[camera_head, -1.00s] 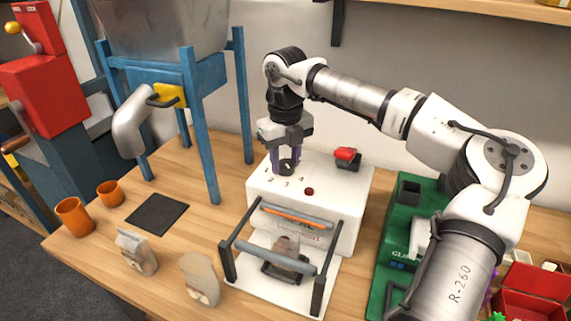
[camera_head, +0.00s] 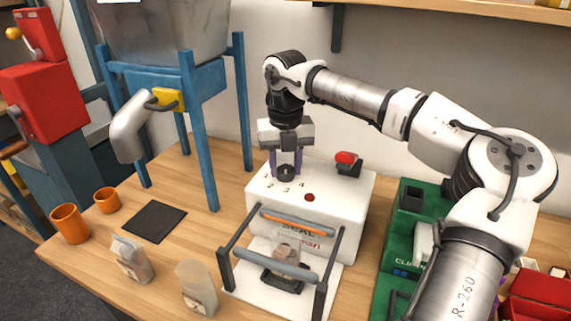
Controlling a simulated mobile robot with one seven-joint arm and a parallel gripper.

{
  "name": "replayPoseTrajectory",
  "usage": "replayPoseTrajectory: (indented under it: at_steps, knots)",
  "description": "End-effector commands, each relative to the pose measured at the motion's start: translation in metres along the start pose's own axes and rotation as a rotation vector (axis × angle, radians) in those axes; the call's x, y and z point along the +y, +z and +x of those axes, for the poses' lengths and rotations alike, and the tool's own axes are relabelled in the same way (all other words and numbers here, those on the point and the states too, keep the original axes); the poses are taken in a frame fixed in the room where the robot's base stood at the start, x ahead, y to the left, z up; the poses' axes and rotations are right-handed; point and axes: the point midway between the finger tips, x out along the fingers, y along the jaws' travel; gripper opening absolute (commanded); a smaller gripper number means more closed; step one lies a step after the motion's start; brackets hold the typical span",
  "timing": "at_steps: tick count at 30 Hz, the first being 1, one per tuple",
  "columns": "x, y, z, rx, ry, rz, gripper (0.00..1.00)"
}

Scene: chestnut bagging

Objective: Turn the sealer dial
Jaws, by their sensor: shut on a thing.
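The sealer (camera_head: 340,195) is a white box with a sealing bar frame at its front. Its black dial (camera_head: 286,172) sits on the top left, with the numbers 2, 3 and 4 printed in front of it. My gripper (camera_head: 286,168) points straight down over the dial, its purple fingers shut on it from both sides. The fingers partly hide the dial, and I cannot read its setting. A small bag (camera_head: 285,250) stands in the sealer's front frame, partly behind the bar.
Two bags (camera_head: 133,259) (camera_head: 197,287) stand at the front left. A blue-legged hopper (camera_head: 200,130) stands left, a green machine (camera_head: 384,262) right.

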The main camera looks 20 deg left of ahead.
Motion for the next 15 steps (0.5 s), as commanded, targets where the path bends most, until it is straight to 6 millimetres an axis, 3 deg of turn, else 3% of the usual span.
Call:
replayPoseTrajectory:
  at_steps: [4, 5, 9, 15]
  knots:
    - [-0.0001, 0.0002, -0.0007, -0.001, 0.0, 0.0, 0.14]
    - [-0.0001, 0.0002, -0.0006, -0.001, 0.0, 0.0, 0.4]
    - [-0.0001, 0.0002, -0.0005, -0.001, 0.0, -0.001, 0.58]
    - [0.0, 0.0001, -0.0003, -0.001, 0.0, -0.001, 0.59]
